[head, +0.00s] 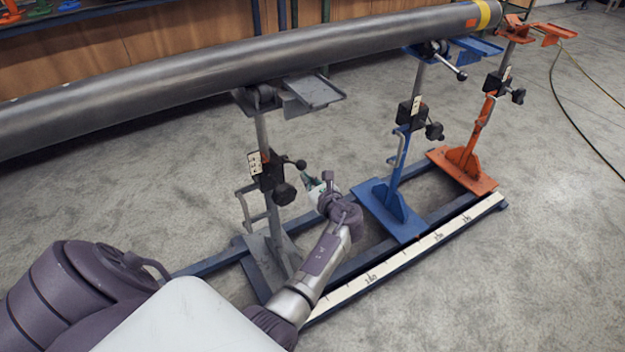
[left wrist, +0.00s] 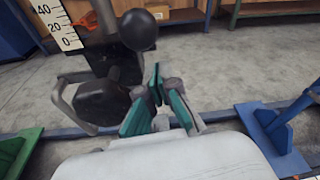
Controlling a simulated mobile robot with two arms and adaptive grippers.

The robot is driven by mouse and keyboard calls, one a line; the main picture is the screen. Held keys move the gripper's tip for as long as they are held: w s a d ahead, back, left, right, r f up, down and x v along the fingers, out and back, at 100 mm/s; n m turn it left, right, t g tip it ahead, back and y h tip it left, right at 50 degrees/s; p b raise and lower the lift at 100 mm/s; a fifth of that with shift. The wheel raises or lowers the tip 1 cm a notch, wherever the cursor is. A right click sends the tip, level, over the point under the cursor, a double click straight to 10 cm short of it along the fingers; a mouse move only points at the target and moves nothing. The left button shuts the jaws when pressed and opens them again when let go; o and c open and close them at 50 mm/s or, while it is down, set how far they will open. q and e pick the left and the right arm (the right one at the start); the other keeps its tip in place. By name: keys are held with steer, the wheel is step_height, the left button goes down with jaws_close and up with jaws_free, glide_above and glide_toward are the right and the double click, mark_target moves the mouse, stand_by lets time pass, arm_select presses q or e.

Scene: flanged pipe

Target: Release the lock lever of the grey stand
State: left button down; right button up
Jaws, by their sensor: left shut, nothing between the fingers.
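The grey stand (head: 266,222) holds up the left part of the long grey pipe. Its dark clamp block (head: 268,172) carries a lock lever with a black ball end (head: 300,164), sticking out to the right, and a black knob (head: 284,194) below. In the left wrist view the ball end (left wrist: 138,29) is large at upper centre, with the black knob (left wrist: 103,101) lower left. My left gripper (head: 315,181) is shut and empty, just right of and below the ball. Its green fingertips (left wrist: 157,80) look close to the lever; contact cannot be told. My right gripper is not in view.
The pipe (head: 200,68) runs overhead across the stands. A blue stand (head: 394,207) and an orange stand (head: 468,160) stand to the right on the same blue rail with a white scale (head: 410,255). A green base (left wrist: 18,150) shows at the left wrist view's edge. Open floor lies right.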

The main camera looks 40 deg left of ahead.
arm_select(q)
steer(key=p+v, duration=0.1)
steer(key=v, duration=0.8)
steer(key=shift+d+f+p, duration=0.3)
steer(key=shift+d, duration=0.15)
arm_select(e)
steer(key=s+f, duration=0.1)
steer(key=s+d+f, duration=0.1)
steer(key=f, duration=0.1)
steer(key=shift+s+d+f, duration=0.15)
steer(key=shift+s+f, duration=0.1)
arm_select(q)
steer(key=shift+s, duration=0.15)
